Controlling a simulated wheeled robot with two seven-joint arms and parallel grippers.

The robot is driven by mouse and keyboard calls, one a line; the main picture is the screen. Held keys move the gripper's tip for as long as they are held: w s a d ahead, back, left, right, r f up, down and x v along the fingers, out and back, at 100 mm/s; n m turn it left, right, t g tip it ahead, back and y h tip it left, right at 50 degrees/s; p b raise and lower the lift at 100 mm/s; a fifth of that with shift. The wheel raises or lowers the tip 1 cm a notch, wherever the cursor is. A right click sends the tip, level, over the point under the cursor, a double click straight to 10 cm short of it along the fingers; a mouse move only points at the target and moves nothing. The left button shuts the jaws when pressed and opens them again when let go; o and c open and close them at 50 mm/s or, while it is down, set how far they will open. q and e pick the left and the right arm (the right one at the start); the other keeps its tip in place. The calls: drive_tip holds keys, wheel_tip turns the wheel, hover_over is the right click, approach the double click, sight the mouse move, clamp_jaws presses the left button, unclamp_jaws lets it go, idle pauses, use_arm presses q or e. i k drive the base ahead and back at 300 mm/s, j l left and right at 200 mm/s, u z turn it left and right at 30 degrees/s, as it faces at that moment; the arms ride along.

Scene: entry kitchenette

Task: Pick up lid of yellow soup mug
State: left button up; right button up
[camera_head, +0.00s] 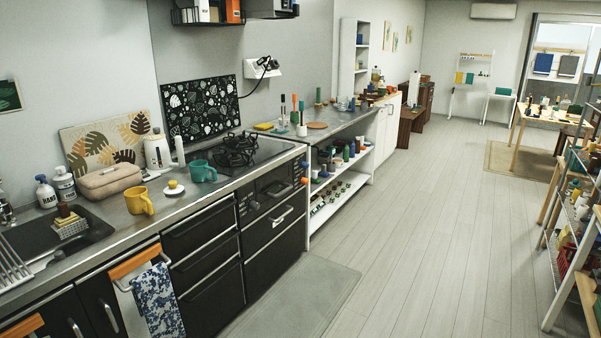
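A yellow mug (139,201) stands upright on the kitchen counter, with its handle toward the right. Its top looks uncovered. A small round pale piece with a yellow knob-like centre (173,187) lies on the counter just right of the mug and apart from it; it looks like the lid. Neither of my grippers is in view, and nothing touches the mug or the lid.
A teal mug (202,171) stands right of the lid, near the stove (240,150). A white kettle (157,152) and a pinkish-beige case (108,181) are behind. The sink (50,240) is left. The floor (410,230) ahead is clear.

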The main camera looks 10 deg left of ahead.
sight(173, 189)
drive_tip(key=i+u, duration=0.1)
drive_tip(key=i, duration=0.4)
drive_tip(key=i+l+u, duration=0.1)
drive_tip(key=i, duration=0.4)
drive_tip(key=i+l+u, duration=0.1)
drive_tip(key=i, duration=0.4)
drive_tip(key=i+l+u, duration=0.2)
drive_tip(key=i+u, duration=0.3)
drive_tip(key=i+l+u, duration=0.35)
drive_tip(key=u, duration=0.15)
drive_tip(key=i+l+u, duration=0.3)
drive_tip(key=l+u, duration=0.2)
drive_tip(key=i+l+u, duration=0.15)
drive_tip(key=l, duration=0.15)
drive_tip(key=i+l+u, duration=0.15)
drive_tip(key=l, duration=0.2)
drive_tip(key=l+u, duration=0.15)
drive_tip(key=l, duration=0.2)
